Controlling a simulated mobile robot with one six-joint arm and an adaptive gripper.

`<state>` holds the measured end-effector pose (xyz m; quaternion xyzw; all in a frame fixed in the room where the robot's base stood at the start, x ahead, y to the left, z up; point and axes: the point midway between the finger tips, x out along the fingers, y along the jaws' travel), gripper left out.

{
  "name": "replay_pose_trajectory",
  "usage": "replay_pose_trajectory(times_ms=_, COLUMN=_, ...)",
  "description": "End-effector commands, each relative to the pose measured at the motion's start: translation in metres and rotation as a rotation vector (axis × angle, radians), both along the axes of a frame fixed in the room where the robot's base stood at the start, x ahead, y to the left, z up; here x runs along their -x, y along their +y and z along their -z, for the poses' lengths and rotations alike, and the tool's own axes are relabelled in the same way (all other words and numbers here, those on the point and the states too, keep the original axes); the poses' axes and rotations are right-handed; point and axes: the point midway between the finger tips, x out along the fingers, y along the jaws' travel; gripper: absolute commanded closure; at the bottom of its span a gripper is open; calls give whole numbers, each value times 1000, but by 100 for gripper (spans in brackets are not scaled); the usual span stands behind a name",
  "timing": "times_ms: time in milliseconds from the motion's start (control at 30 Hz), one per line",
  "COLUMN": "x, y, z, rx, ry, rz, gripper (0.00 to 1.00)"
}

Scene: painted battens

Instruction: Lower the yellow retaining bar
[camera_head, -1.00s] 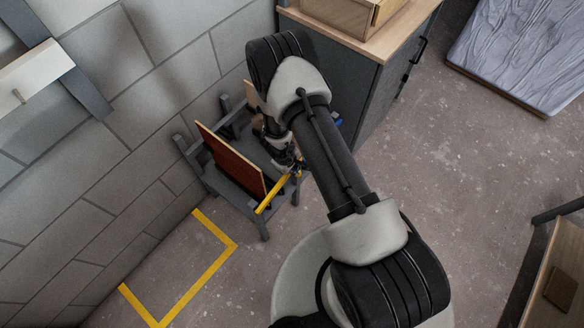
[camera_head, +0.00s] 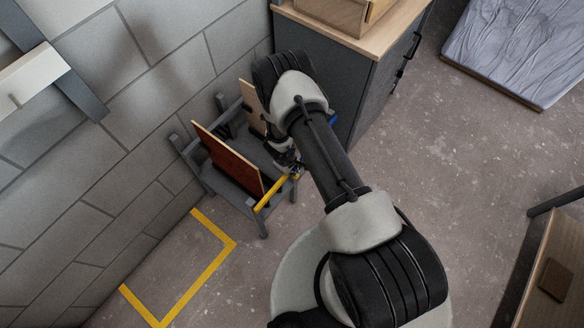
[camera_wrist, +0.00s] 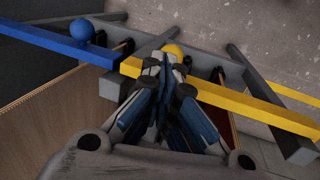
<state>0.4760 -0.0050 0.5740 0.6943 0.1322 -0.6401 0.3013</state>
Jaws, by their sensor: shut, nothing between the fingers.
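The yellow retaining bar (camera_head: 271,196) runs along the front of a low grey rack (camera_head: 252,217). In the wrist view the yellow bar (camera_wrist: 250,106) lies across the rack front, roughly in line with a blue bar (camera_wrist: 45,40) at left, their ends close together. The yellow bar's round knob (camera_wrist: 173,50) shows just beyond my fingertips. My gripper (camera_wrist: 165,64) is shut and empty at the yellow bar, near its knob end; whether it touches is unclear. In the head view my gripper (camera_head: 294,172) is at the bar's right end, partly hidden by my arm.
A dark red panel (camera_head: 226,158) and a pale wooden panel (camera_head: 251,98) stand in the rack. A block wall is behind at left, a dark cabinet (camera_head: 335,60) close at right. Yellow tape (camera_head: 205,277) marks clear floor in front. The blue bar carries a blue knob (camera_wrist: 81,29).

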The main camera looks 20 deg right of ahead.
Motion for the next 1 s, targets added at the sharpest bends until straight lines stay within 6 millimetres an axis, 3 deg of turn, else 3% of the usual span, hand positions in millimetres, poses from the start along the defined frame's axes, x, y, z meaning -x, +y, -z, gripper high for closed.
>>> replay_pose_trajectory(times_ms=400, x=5, y=-1, z=-90, rx=-2, ry=-5, rz=0, gripper=100)
replay_pose_trajectory(times_ms=600, x=5, y=-1, z=-124, rx=-2, ry=-4, rz=0, gripper=100)
replay_pose_trajectory(times_ms=767, x=6, y=-1, z=-136, rx=-2, ry=-2, rz=-1, gripper=100)
replay_pose_trajectory(times_ms=1000, x=6, y=-1, z=-137, rx=-2, ry=-2, rz=-1, gripper=100)
